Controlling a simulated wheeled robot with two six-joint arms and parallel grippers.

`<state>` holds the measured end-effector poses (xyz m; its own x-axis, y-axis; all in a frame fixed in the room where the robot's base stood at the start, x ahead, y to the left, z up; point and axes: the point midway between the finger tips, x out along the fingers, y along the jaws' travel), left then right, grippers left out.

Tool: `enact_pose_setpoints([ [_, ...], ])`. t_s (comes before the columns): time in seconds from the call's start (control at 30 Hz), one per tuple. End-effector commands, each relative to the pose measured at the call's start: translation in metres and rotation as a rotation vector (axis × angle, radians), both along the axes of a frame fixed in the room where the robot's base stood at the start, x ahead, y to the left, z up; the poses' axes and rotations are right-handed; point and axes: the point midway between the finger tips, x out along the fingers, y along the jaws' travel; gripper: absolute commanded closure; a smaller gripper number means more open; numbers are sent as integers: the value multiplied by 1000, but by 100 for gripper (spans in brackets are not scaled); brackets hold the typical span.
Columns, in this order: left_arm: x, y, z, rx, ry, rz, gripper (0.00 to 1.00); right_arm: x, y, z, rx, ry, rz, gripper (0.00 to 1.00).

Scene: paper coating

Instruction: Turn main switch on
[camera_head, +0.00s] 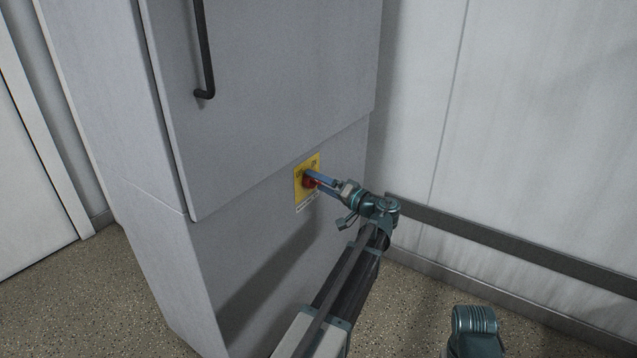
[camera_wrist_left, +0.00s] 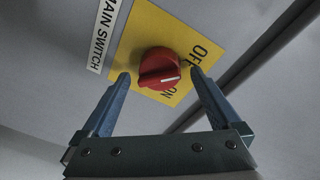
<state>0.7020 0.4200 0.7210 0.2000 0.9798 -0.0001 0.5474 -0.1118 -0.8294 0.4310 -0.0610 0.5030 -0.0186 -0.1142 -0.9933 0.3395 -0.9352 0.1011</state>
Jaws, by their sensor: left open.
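The main switch is a red rotary knob (camera_head: 309,183) on a yellow plate (camera_head: 300,195) low on the grey cabinet front. In the left wrist view the knob (camera_wrist_left: 158,68) has a white mark that points to the right, roughly between the OFF and ON labels. A white MAIN SWITCH label (camera_wrist_left: 104,36) runs beside the yellow plate (camera_wrist_left: 160,32). My left gripper (camera_head: 314,178) is open at the knob, with one finger on each side of it. I cannot tell whether the fingers touch it. My right gripper is out of view.
The cabinet's upper door has a black handle (camera_head: 204,60) above the switch. A pale wall with a dark rail (camera_head: 500,242) stands close to the right of my left arm. Speckled floor (camera_head: 85,300) is clear at the lower left.

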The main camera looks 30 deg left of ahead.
Motion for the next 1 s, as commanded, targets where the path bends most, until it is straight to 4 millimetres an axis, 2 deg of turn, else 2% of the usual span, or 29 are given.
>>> enact_pose_setpoints([
  [0.4,1,6,0,0,0,0,5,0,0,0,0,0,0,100],
  [0.83,1,6,0,1,0,1,82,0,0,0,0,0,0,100],
  [0.87,1,6,0,1,0,1,86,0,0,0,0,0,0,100],
  [1.0,1,6,1,2,8,0,86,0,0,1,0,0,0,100],
])
